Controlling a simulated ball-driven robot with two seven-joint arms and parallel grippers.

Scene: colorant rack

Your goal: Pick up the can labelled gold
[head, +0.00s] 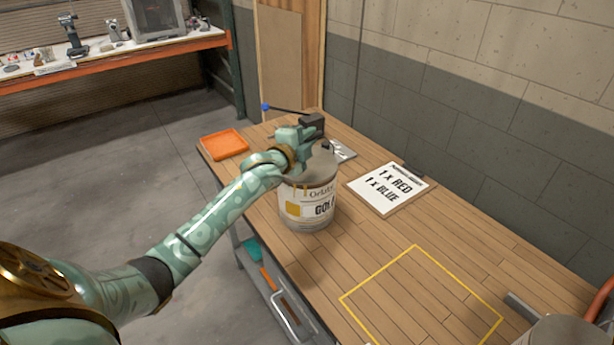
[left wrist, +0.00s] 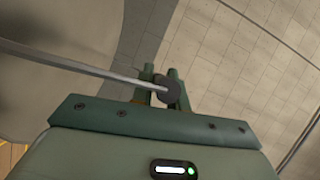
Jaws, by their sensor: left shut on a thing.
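The can labelled gold (head: 309,205) is a grey metal can with a white label and a gold square. It is upright at the left part of the wooden table; I cannot tell whether its base touches the top. My left gripper (head: 322,150) is at the top of the can and hides part of its lid. In the left wrist view its fingers (left wrist: 159,88) are shut at a dark round knob (left wrist: 167,91) at the end of a thin grey rod, which seems to belong to the can. My right gripper is not in view.
An orange tray (head: 224,144) lies at the table's far left corner. A white sign (head: 388,189) reading 1 x RED, 1 x BLUE lies right of the can. A yellow outlined square (head: 420,290) on the table is empty. A grey rounded thing (head: 562,332) is at bottom right.

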